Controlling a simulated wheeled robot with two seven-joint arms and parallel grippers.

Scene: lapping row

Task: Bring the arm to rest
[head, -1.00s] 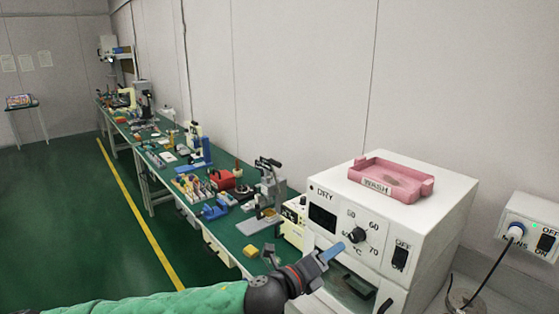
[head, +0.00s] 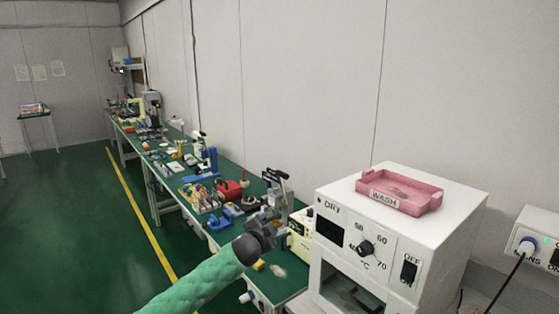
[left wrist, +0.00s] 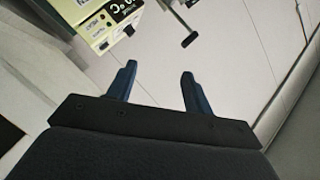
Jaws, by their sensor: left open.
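My left arm comes in from the bottom of the head view in a green sleeve with a dark wrist joint. My left gripper (head: 268,217) is over the bench, to the left of the white dryer (head: 455,225), and looks small and partly lost against the tools behind it. In the left wrist view the two blue fingers (left wrist: 158,84) stand wide apart with nothing between them. My right gripper is in neither view.
A pink WASH tray (head: 425,203) lies on top of the dryer. A lever press (head: 277,190) and a cream box (head: 299,240) stand close to the gripper. A long green bench with several tools runs back along the wall. Green floor at left is open.

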